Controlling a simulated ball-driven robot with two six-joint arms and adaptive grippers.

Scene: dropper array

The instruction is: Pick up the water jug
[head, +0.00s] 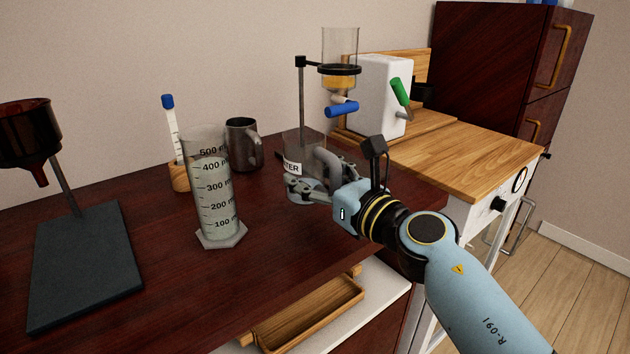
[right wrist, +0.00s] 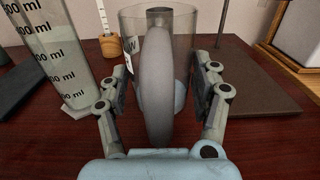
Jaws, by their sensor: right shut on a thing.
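The water jug (head: 291,148) is a clear vessel with a white label, partly reading "TER", and a thick grey handle. It stands on the dark wooden table, in front of the stand's pole. My right gripper (head: 318,185) is at the jug's near right side, its fingers on either side of the handle (right wrist: 157,85). It is shut on the handle. In the right wrist view the clear jug wall (right wrist: 184,25) shows behind the handle. The jug's lower part is partly hidden by my gripper. My left gripper is not in view.
A graduated cylinder (head: 213,190) stands left of the jug, with a dark mug (head: 243,145) behind it. A dropper stand (head: 302,95) with a blue-tapped funnel (head: 340,75) rises behind the jug. A dark funnel stand (head: 85,260) is far left. A wooden tray (head: 310,315) lies below the table edge.

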